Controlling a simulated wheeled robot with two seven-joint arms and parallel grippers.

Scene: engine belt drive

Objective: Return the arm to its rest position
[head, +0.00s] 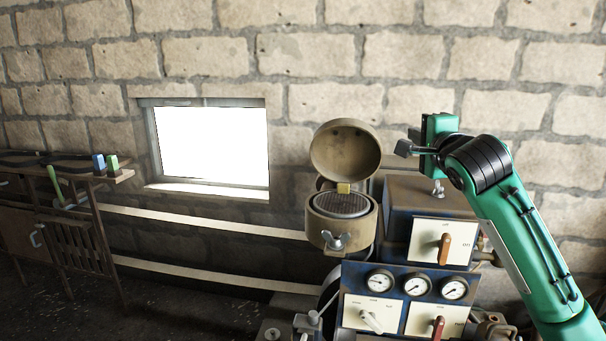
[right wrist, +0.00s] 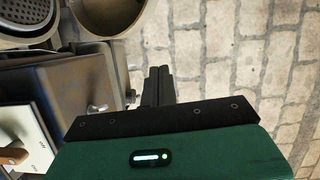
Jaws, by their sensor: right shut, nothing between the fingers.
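My right arm (head: 516,220) is green with a black wrist joint and comes in from the right in the head view. Its gripper (head: 404,148) is raised above the blue engine machine (head: 400,262), to the right of the open round lid (head: 345,150). In the right wrist view the gripper's dark fingers (right wrist: 157,84) lie together, shut and empty. They appear apart from the machine's grey box (right wrist: 85,95). My left gripper is not in view.
The machine carries gauges (head: 417,285), an orange-handled switch (head: 444,248) and a round canister (head: 341,222) with its lid up. Two pale belts (head: 200,223) run left along the brick wall.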

